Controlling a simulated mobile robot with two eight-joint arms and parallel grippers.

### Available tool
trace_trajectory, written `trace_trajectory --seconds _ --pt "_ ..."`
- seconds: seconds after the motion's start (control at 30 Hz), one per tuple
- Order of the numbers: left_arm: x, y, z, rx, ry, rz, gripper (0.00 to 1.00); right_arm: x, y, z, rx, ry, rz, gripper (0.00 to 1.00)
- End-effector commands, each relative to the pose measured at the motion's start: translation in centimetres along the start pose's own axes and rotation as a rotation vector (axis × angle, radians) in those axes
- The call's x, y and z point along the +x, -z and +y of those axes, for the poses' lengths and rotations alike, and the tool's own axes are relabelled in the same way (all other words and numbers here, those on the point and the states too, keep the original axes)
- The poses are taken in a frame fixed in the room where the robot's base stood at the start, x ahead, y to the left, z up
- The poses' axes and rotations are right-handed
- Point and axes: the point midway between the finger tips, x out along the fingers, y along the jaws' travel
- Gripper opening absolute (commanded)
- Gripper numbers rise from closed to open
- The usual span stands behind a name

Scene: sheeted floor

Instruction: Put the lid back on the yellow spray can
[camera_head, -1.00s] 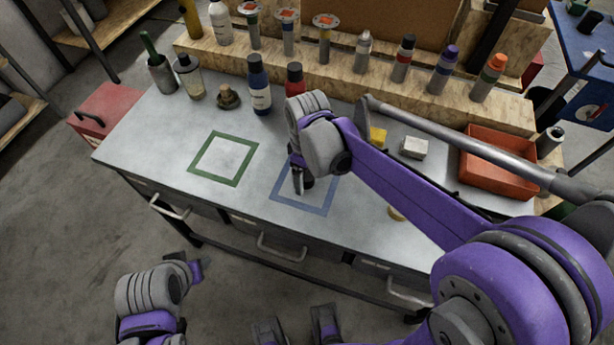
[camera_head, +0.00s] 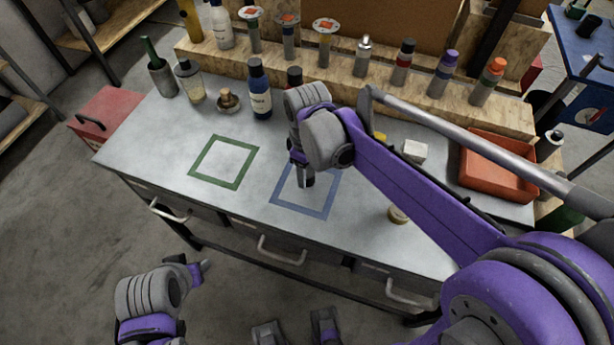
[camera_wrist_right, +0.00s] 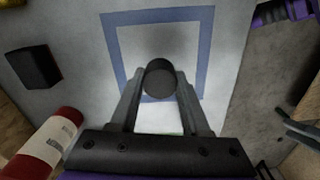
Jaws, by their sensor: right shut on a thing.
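My right gripper (camera_head: 305,181) is over the blue square outline on the bench. In the right wrist view its fingers (camera_wrist_right: 160,95) are closed on a small dark round cap-like piece (camera_wrist_right: 160,77), probably the lid. Whether this piece touches the bench is unclear. My left gripper (camera_head: 203,269) is low in front of the bench, clear of everything; its jaw gap does not show.
A blue bottle (camera_head: 259,90) and a partly hidden red bottle (camera_head: 294,74) stand near the riser. A black block (camera_wrist_right: 33,67) shows in the wrist view. A tan disc (camera_head: 398,214) and a red tray (camera_head: 497,165) are to the right. The green square (camera_head: 223,162) is empty.

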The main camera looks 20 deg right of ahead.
Motion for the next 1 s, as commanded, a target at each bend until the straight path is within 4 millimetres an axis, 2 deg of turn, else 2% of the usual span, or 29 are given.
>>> trace_trajectory --seconds 0.03,0.2,0.4,1.0 --pt "-0.2 0.1 0.0 0.000 0.000 0.001 0.50 -1.2 0.0 0.0 0.000 0.000 0.000 0.00" --pt "-0.4 0.3 0.0 0.000 0.000 0.002 0.50 -4.6 0.0 0.0 0.000 0.000 0.000 0.00" --pt "-0.5 0.4 0.0 0.000 0.000 0.003 0.50 -6.8 0.0 0.0 0.000 0.000 0.000 0.00" --pt "-0.5 0.4 0.0 0.000 0.000 0.003 0.50 -7.0 0.0 0.0 0.000 0.000 0.000 0.00"
